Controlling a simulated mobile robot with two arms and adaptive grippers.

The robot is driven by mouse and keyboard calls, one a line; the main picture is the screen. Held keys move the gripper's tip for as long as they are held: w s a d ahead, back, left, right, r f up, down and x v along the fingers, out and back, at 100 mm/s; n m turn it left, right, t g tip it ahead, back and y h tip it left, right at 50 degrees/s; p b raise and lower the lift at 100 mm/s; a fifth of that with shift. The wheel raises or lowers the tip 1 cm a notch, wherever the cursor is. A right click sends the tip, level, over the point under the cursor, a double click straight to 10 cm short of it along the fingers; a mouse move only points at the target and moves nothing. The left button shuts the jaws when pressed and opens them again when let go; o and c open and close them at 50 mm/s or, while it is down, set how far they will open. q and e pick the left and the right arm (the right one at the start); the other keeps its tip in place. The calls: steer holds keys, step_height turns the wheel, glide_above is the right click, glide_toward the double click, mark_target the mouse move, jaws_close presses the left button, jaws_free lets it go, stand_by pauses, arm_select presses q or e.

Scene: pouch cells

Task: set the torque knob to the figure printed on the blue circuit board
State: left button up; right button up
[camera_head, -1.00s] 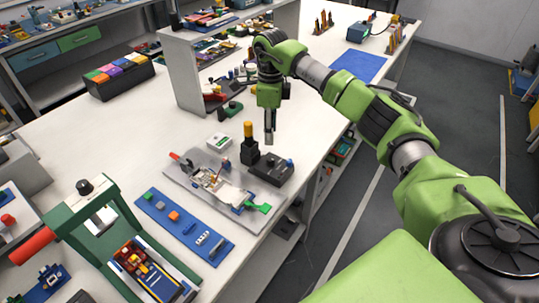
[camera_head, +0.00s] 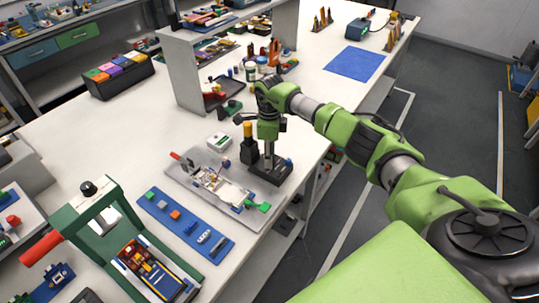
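My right gripper (camera_head: 268,162) points straight down, its fingertips at the top of a small black box (camera_head: 262,176). The fingers overlap in this view, so I cannot tell whether they are open or shut, or touching the box. A small blue knob-like part (camera_head: 289,162) shows at the box's right end. I cannot tell whether it is the torque knob, and no setting is readable. A long blue board (camera_head: 172,222) with several small coloured parts lies on the table at the front; no printed figure is readable on it. My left gripper is out of view.
A black holder with a yellow top (camera_head: 248,145) stands close left of my gripper. A grey tray (camera_head: 181,174) with a fixture lies in front. A green frame with a red handle (camera_head: 40,247) is at the lower left. The white table (camera_head: 110,140) is clear at the left.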

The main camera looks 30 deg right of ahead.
jaws_close()
steer(key=shift+m, duration=0.3)
steer(key=m+b, duration=0.1)
steer(key=m, duration=0.8)
steer(key=shift+d, duration=0.1)
steer(key=shift+w+r+m, duration=0.1)
steer(key=shift+m, duration=0.2)
steer(key=shift+o, duration=2.1)
jaws_free()
